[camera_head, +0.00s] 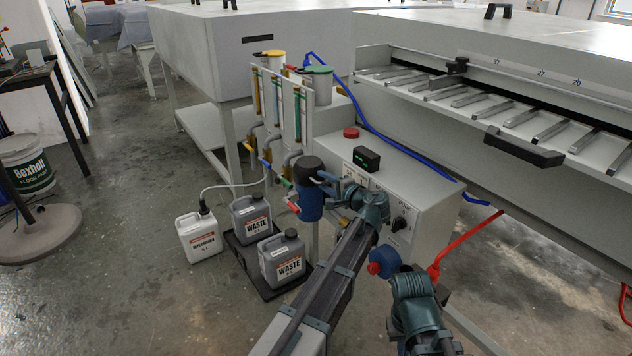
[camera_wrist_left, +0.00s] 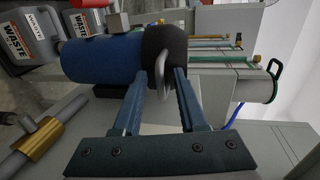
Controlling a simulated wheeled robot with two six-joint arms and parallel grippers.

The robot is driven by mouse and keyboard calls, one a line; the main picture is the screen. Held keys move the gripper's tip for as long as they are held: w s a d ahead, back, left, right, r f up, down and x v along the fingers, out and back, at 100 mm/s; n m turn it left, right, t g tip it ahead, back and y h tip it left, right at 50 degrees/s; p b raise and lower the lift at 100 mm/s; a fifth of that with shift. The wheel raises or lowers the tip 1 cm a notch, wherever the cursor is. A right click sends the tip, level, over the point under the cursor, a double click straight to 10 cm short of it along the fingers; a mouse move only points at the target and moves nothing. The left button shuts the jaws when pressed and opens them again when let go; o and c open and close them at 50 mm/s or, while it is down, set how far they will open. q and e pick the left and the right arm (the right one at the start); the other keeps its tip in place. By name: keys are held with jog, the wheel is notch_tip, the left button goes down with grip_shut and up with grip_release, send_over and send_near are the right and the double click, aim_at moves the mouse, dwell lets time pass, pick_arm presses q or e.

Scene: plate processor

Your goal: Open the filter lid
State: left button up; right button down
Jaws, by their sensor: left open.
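The filter (camera_head: 311,205) is a blue cylinder with a black lid (camera_head: 306,168), mounted on the front left of the processor's side unit. In the left wrist view the blue filter body (camera_wrist_left: 100,58) lies sideways in the picture, with the black lid (camera_wrist_left: 172,42) at its right end. A grey metal loop (camera_wrist_left: 163,80) sits on the lid. My left gripper (camera_head: 328,180) is at the lid; in the wrist view its open fingers (camera_wrist_left: 161,76) stand on either side of the loop. Whether they touch it I cannot tell.
Two grey waste jugs (camera_head: 285,262) stand in a black tray on the floor, beside a white jug (camera_head: 198,236). Flow tubes (camera_head: 283,100) rise behind the filter. The control box (camera_head: 410,190) and the large processor (camera_head: 500,130) are to the right. A red hose (camera_head: 465,238) hangs below.

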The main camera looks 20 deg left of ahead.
pick_arm(q)
grip_shut()
dwell(1.4)
